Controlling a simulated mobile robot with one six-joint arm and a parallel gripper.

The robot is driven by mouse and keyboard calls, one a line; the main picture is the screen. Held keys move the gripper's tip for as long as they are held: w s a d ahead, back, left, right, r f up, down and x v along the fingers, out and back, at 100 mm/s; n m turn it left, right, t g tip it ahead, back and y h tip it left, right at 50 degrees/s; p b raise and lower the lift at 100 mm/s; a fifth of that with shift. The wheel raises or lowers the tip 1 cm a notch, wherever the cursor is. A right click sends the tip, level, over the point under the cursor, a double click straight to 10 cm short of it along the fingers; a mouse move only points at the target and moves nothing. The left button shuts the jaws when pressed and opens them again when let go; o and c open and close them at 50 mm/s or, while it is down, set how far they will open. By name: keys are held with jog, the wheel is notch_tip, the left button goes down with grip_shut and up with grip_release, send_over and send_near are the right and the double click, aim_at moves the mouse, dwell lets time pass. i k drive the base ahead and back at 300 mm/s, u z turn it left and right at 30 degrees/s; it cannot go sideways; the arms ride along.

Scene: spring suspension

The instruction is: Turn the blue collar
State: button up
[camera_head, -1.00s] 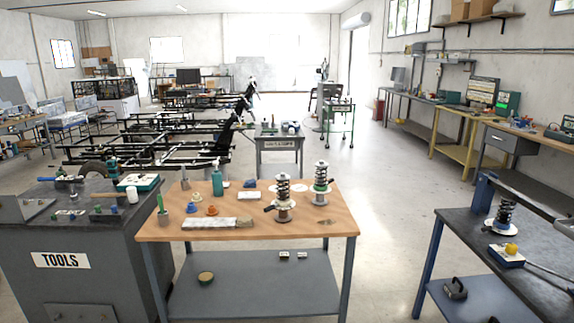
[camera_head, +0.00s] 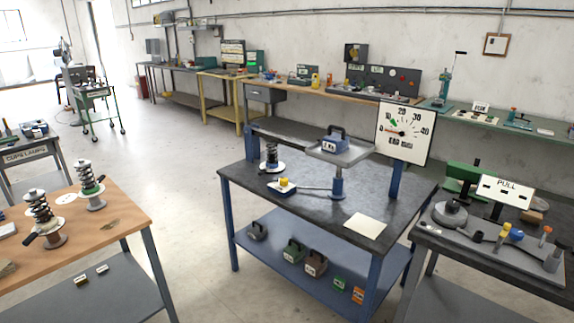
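I cannot pick out the blue collar with certainty in the head view. A third spring unit (camera_head: 271,158) stands on the dark blue-legged bench (camera_head: 300,205). A small blue round part (camera_head: 516,236) sits on the grey plate of the right-hand bench, between yellow and orange-topped parts. My gripper is not in view.
The blue-legged bench carries a weighing tray (camera_head: 340,152), a dial board (camera_head: 403,132) and a paper sheet (camera_head: 366,227); weights lie on its lower shelf. The right bench (camera_head: 460,250) holds a PULL sign (camera_head: 505,191). Clear floor (camera_head: 190,190) lies between the wooden table and the blue-legged bench.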

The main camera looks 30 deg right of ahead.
aim_at(269, 166)
jog(key=z, duration=0.7)
jog(key=k, duration=0.65)
jog(key=i, duration=0.7)
jog(key=u, duration=0.55)
jog(key=i, duration=0.85)
jog(key=u, duration=0.6)
jog(key=i, duration=0.6)
jog(key=u, duration=0.05)
